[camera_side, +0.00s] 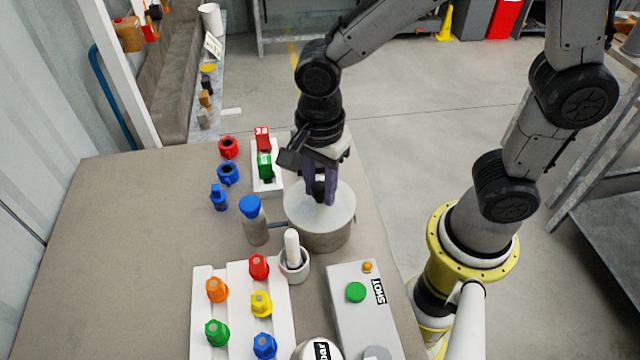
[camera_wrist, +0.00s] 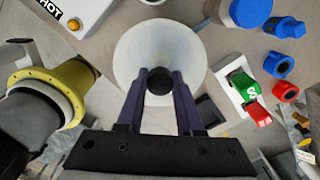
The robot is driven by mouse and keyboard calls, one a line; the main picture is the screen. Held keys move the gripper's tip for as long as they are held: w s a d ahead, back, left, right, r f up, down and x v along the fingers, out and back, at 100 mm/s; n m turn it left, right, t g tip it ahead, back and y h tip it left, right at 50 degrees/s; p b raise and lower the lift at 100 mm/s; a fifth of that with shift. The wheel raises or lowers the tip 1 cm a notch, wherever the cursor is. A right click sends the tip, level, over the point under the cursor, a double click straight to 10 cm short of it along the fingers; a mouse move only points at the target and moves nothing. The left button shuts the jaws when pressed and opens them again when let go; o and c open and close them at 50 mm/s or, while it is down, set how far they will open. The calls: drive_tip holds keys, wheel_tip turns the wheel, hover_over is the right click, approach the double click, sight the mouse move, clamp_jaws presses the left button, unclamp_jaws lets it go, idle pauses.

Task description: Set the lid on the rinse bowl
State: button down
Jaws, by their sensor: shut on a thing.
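The lid (camera_side: 336,211) is a pale round disc with a black knob, which also shows in the wrist view (camera_wrist: 160,46). My gripper (camera_side: 320,199) points down and is shut on the lid's knob (camera_wrist: 159,80), a purple finger on each side. The rinse bowl (camera_side: 325,243) is a grey metal vessel directly under the lid in the side view. The lid looks level and covers the bowl's mouth. I cannot tell whether the lid touches the rim or hovers just above it. In the wrist view the lid hides the bowl.
A blue-capped bottle (camera_side: 255,225) stands close left of the bowl. A white mortar with pestle (camera_side: 293,258) and a grey button box (camera_side: 357,305) stand in front. A white tray (camera_side: 266,178) with red and green parts lies behind. The table's left side is clear.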

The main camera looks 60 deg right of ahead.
sight(320, 186)
drive_tip(key=shift+f, duration=0.1)
drive_tip(key=c, duration=0.6)
unclamp_jaws()
drive_tip(key=shift+o, duration=0.2)
wheel_tip(320, 186, up, 12)
drive_tip(key=s+d+n+t, duration=0.5)
drive_tip(key=s+d+n, duration=0.4)
drive_tip(key=d+n, duration=0.4)
drive_tip(key=shift+s+n+t, duration=0.2)
drive_tip(key=shift+n+t, duration=0.1)
drive_tip(key=shift+n, duration=2.2)
